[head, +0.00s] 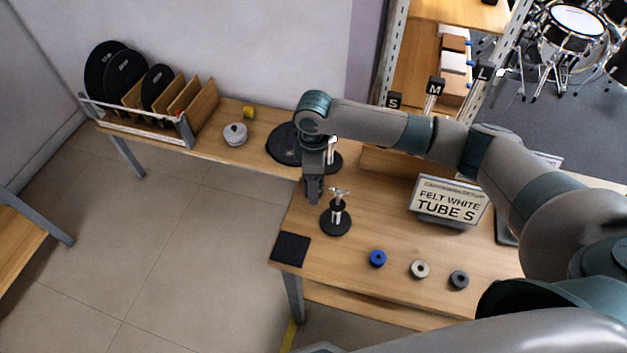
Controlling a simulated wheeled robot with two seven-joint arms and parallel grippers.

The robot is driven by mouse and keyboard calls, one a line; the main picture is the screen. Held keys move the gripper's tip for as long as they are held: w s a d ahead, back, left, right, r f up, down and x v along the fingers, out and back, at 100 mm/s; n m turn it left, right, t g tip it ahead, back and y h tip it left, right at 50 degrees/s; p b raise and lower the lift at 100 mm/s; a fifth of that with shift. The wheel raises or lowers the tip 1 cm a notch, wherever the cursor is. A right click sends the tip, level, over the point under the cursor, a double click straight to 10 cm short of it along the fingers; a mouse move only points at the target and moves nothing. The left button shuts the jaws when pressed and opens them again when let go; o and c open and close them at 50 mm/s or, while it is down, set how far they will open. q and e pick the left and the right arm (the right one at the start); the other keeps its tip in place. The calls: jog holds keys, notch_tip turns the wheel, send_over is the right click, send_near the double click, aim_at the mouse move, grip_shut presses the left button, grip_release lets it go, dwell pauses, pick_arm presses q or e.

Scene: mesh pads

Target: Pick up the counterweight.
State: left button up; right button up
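No thing in view is labelled as a counterweight. My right gripper (314,192) points down at the left end of the front table, well to the right of that piece. Its fingers are small and dark, and I cannot tell whether they are apart. I see nothing held in it. A short stand with a wing nut and black round base (336,222) is just below and right of it. My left gripper is not in view.
A black square mat (291,249) lies at the table corner. Blue (378,258), white (420,269) and dark grey (459,280) rings line the front. A sign (448,201) reads "FELT WHITE TUBE S".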

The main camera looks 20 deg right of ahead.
dwell(0.3)
grip_shut()
jog(key=shift+w+r, duration=0.1)
jog(key=shift+w, duration=0.05)
jog(key=shift+r, duration=0.1)
